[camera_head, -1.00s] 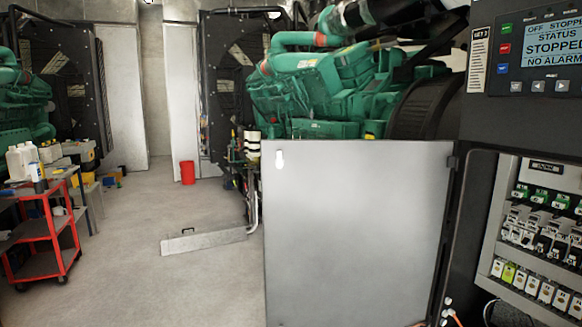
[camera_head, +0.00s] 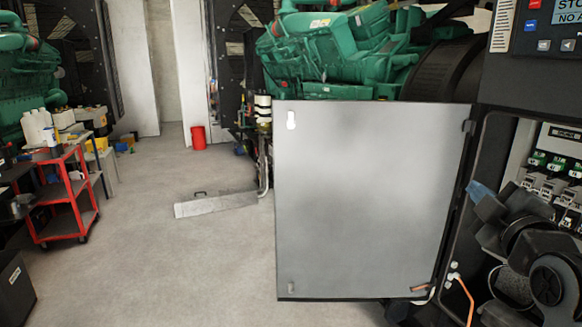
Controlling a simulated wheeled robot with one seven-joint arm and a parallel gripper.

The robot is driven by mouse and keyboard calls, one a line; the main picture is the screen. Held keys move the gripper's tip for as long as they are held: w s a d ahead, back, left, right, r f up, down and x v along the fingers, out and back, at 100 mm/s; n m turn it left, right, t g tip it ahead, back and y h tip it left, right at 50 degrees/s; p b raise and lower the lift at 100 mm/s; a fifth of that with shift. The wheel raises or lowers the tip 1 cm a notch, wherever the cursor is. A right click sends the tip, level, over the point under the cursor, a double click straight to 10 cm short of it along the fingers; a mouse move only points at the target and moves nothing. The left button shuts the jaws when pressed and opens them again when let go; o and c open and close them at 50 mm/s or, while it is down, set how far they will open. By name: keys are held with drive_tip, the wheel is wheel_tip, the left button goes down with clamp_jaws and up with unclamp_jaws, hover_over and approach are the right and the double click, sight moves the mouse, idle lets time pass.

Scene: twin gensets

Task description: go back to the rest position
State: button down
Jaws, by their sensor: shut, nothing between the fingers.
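My gripper (camera_head: 478,190) shows at the right edge of the head view, with its blue fingertips together and nothing seen between them. It points up and left, beside the hinge side of the open cabinet door. My dark arm links behind it cover the lower part of the cabinet's inside. The grey cabinet door (camera_head: 370,200) stands open in the middle of the view, left of my gripper. The control panel (camera_head: 548,28) above the cabinet is cut off by the frame.
Green gensets (camera_head: 335,45) stand behind the door and at far left. A red cart (camera_head: 68,200) with bottles stands at left. A red bucket (camera_head: 198,137) and a low metal piece (camera_head: 215,205) are on the floor. An orange cable (camera_head: 468,298) hangs by the cabinet.

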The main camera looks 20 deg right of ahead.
drive_tip(key=s+a+f+m+y, duration=0.4)
drive_tip(key=s+a+f, duration=0.9)
drive_tip(key=a+f, duration=0.35)
drive_tip(key=s+a+f+m+g+y, duration=0.1)
drive_tip(key=s+a, duration=0.3)
drive_tip(key=s, duration=0.7)
drive_tip(key=s+a+f+m+y, duration=0.2)
drive_tip(key=s+a+m, duration=0.1)
drive_tip(key=s, duration=0.8)
drive_tip(key=shift+s+a+f+g+y+b, duration=0.15)
drive_tip(key=shift+s+a+g+y+b, duration=0.05)
drive_tip(key=shift+a+g+y+b, duration=0.2)
drive_tip(key=shift+d, duration=0.15)
